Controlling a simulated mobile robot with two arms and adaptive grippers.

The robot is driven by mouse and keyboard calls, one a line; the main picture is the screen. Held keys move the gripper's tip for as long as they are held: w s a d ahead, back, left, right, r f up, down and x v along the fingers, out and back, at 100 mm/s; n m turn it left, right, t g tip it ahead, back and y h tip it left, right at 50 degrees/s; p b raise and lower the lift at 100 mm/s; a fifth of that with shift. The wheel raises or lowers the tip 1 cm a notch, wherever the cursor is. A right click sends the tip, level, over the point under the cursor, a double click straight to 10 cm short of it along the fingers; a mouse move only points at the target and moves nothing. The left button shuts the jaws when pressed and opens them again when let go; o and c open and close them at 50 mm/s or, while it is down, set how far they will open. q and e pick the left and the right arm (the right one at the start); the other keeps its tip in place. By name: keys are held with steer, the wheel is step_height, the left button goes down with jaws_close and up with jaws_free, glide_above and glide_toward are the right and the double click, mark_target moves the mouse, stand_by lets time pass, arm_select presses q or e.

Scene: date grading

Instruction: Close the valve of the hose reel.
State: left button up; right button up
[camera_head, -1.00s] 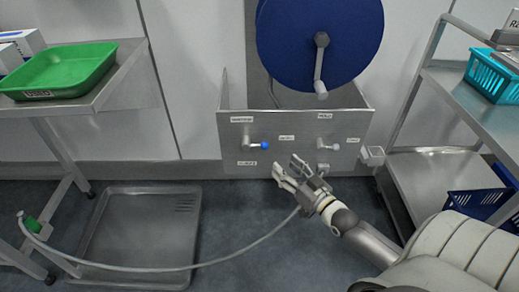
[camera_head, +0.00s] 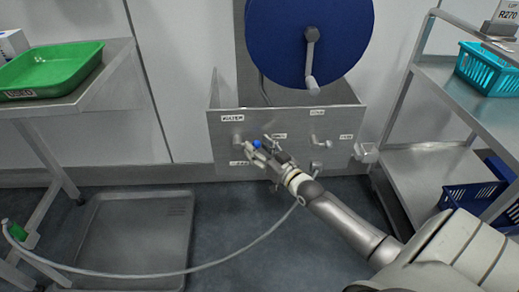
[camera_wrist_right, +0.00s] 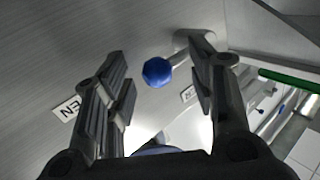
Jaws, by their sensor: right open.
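The hose reel (camera_head: 290,40) is a large blue disc with a grey crank, above a metal panel (camera_head: 225,165). A valve lever with a blue knob (camera_head: 257,144) is on the panel's left part and points right, partly hidden by my gripper. My right gripper (camera_head: 260,149) is open at this knob. In the right wrist view the blue knob (camera_wrist_right: 157,71) shows between the two spread fingers, nearer the right finger's tip, with gaps visible on both sides. Its stem runs up and right to the panel. Contact is not visible. My left gripper is not in view.
Grey fittings (camera_head: 320,139) are on the panel's right part. A pale hose (camera_head: 225,258) curves over the floor to a green nozzle (camera_head: 17,232). A floor tray (camera_head: 130,240) lies left; a table with a green tray (camera_head: 45,72) and a right-hand shelf (camera_head: 425,165) flank the panel.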

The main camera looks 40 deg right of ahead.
jaws_close()
stand_by(0.3)
